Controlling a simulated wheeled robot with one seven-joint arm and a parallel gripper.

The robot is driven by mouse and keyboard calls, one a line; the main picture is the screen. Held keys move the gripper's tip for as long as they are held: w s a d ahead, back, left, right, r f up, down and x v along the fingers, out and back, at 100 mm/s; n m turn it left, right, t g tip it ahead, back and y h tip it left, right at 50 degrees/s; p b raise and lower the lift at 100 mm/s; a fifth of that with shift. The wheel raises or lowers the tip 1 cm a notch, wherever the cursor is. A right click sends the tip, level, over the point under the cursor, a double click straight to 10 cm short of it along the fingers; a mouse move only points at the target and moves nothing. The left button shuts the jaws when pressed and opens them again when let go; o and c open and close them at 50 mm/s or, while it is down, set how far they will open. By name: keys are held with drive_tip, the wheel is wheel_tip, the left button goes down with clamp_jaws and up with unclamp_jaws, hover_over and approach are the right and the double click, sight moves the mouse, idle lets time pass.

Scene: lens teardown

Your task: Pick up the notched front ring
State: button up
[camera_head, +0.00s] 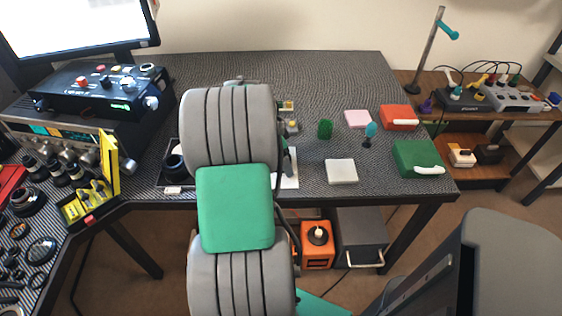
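I cannot pick out the notched front ring for certain. Several dark round lens parts lie on the left bench, among them a ring-like part (40,251) and a larger barrel-like part (27,200). A black cylindrical part (175,165) stands on a dark tray (165,182) on the main table, just left of my arm. My own grey and green arm links fill the middle of the view and cover part of that tray and a white sheet. My gripper is hidden behind them, so its fingers do not show.
A yellow case (109,165) stands open on the left bench near the instruments (70,110). On the main table (330,75), a white block (341,171), a pink block (358,118), a green box (415,158) and a red box (398,117) lie right. The table's back is clear.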

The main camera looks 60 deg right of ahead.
drive_tip(key=c, duration=1.6)
drive_tip(key=shift+r, duration=0.2)
